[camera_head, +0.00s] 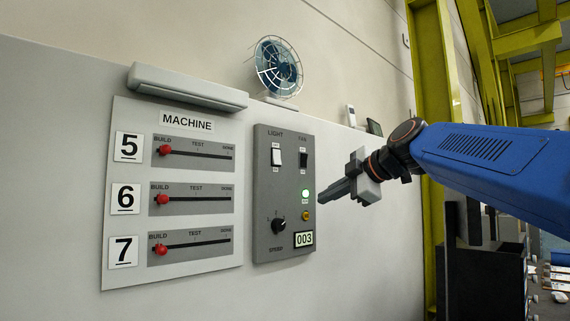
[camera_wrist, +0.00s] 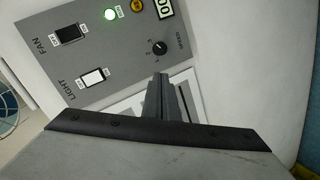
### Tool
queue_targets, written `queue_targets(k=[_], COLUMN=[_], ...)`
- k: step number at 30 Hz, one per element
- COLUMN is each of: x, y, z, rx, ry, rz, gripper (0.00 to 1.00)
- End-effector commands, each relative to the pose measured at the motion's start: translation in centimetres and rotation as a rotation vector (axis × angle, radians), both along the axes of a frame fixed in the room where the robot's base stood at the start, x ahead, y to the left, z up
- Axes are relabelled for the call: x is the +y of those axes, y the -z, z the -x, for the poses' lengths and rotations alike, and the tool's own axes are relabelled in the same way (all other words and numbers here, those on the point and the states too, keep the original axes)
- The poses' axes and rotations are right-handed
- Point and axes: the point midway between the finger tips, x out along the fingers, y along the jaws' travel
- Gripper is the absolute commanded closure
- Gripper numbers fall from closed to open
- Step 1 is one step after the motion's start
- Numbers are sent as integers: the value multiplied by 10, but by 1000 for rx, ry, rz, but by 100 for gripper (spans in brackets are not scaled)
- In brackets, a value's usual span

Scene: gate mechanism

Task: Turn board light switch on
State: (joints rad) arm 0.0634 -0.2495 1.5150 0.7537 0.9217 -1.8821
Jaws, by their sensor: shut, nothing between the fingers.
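The light switch (camera_head: 277,157) is a white rocker under the label LIGHT, at the upper left of a grey control panel (camera_head: 264,222). It also shows in the wrist view (camera_wrist: 92,77). I cannot tell clearly which way the rocker is pressed. My gripper (camera_head: 322,200) is shut and empty, to the right of the panel in the head view and apart from the switch. In the wrist view my gripper's fingers (camera_wrist: 159,82) point toward the panel area below the speed knob. The board lamp (camera_head: 189,86) above the MACHINE board looks unlit.
The panel also holds a black fan switch (camera_head: 303,158), a lit green light (camera_head: 305,194), a yellow button (camera_head: 306,215) and a speed knob (camera_head: 279,226). The MACHINE board (camera_head: 175,272) with red sliders is to the left. A fan (camera_head: 278,68) stands on the ledge above.

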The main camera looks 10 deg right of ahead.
Motion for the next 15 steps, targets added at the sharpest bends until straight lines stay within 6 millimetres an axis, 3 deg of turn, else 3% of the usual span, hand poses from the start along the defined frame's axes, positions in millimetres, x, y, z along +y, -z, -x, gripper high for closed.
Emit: queue_targets(k=[6, 10, 15], x=[7, 10, 11], y=[-73, -103, -124], z=[-36, -48, -55], rx=[-243, -354, -436], ry=[-114, -156, -183], rz=[125, 186, 231], gripper=[100, 100, 100])
